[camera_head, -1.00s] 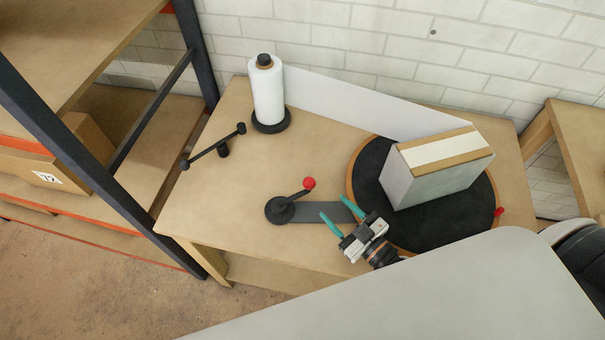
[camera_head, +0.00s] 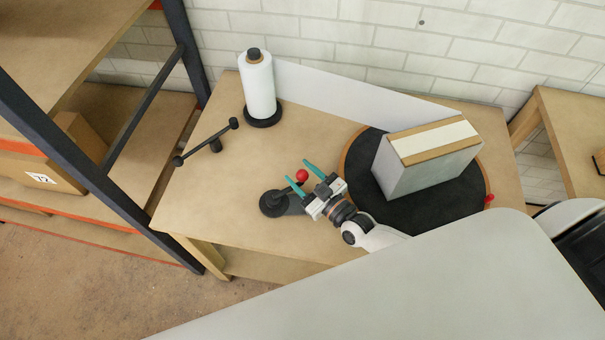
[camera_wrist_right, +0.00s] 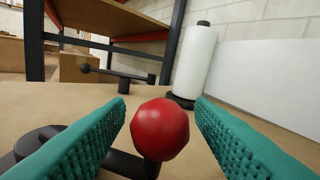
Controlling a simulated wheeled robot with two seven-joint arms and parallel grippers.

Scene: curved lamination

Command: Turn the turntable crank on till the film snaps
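The crank is a dark hub (camera_head: 272,203) with an arm ending in a red ball knob (camera_head: 302,175), on the table left of the turntable. The turntable (camera_head: 450,205) is a black disc with a wooden rim and carries a grey box (camera_head: 425,165). White film (camera_head: 345,97) stretches from the film roll (camera_head: 259,88) toward the box. My right gripper (camera_head: 299,172) is open, its teal fingers on either side of the knob. In the right wrist view the knob (camera_wrist_right: 160,129) sits between the fingers, with gaps visible. My left gripper is not in view.
A dark lever bar (camera_head: 208,144) stands on a post at the table's left. Shelving with a dark upright (camera_head: 185,45) is at the left, and a brick wall is behind. A red marker (camera_head: 489,198) sits at the turntable's right edge. Bare tabletop (camera_head: 210,205) lies left of the crank.

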